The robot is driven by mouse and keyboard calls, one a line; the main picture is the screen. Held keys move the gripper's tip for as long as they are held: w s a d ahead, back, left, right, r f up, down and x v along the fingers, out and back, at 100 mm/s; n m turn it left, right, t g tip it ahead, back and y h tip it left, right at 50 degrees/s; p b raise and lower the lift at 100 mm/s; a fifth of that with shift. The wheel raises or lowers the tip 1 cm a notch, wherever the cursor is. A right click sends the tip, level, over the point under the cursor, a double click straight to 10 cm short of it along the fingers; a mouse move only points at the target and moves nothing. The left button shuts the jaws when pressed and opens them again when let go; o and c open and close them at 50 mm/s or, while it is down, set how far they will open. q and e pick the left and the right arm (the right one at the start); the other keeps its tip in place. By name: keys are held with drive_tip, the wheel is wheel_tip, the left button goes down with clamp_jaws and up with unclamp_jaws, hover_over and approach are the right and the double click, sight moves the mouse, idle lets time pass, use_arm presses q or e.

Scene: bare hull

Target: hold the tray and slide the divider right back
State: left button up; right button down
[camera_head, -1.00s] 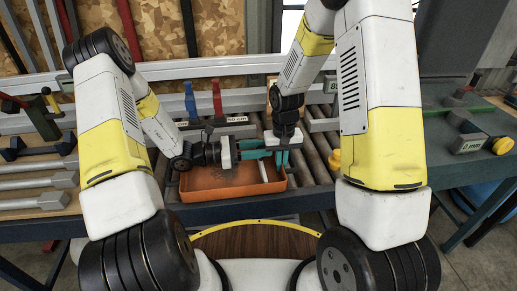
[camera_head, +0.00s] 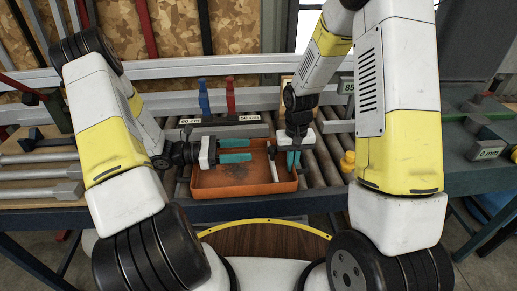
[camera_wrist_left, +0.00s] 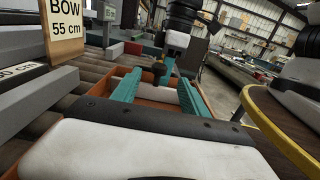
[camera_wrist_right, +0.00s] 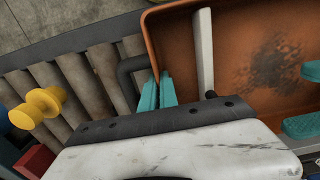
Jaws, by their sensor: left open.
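The orange tray (camera_head: 230,193) lies on the rollers, its inside dark and scuffed. The pale divider (camera_head: 273,168) stands across it near the right end; it also shows in the right wrist view (camera_wrist_right: 204,50), with a dark knob at one end. My left gripper (camera_head: 236,150) is open and empty over the tray, left of the divider and apart from it. Its spread teal fingers show in the left wrist view (camera_wrist_left: 160,92). My right gripper (camera_head: 293,160) is at the tray's right end wall. Its teal fingers (camera_wrist_right: 159,90) are close together on that wall, beside a dark loop handle (camera_wrist_right: 128,72).
A yellow knob (camera_head: 348,161) stands there. Blue (camera_head: 204,97) and red (camera_head: 231,95) upright handles and labelled grey bars (camera_head: 240,131) are behind the tray. A grey block (camera_head: 487,150) sits far right.

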use_arm(q)
drive_tip(key=shift+s+a, duration=0.2)
drive_tip(key=shift+a, duration=0.85)
drive_tip(key=shift+w+a+r, duration=0.1)
drive_tip(key=shift+w+a, duration=0.05)
drive_tip(key=c, duration=0.5)
drive_tip(key=w+a+g+y, duration=0.1)
drive_tip(key=a, duration=0.1)
drive_tip(key=w+a+r+m+g+y, duration=0.1)
drive_tip(key=a, duration=0.1)
drive_tip(key=a+r+m+g+y, duration=0.1)
drive_tip(key=a, duration=0.1)
drive_tip(key=shift+w+r+g, duration=0.15)
drive_tip(key=shift+w+g, duration=0.15)
drive_tip(key=shift+w, duration=0.1)
clamp_jaws()
approach(269, 146)
drive_tip(key=d+f, duration=0.2)
drive_tip(key=d, duration=0.1)
drive_tip(key=d+f, duration=0.1)
drive_tip(key=d, duration=0.1)
drive_tip(key=shift+s+f, duration=0.15)
drive_tip(key=shift+s, duration=0.15)
drive_tip(key=shift+d, duration=0.4)
drive_tip(key=shift+m, duration=0.3)
drive_tip(key=shift+w+d, duration=0.15)
drive_tip(key=shift+d, duration=1.05)
drive_tip(key=shift+w+d, duration=0.15)
drive_tip(key=shift+d, duration=1)
drive_tip(key=shift+a, duration=0.1)
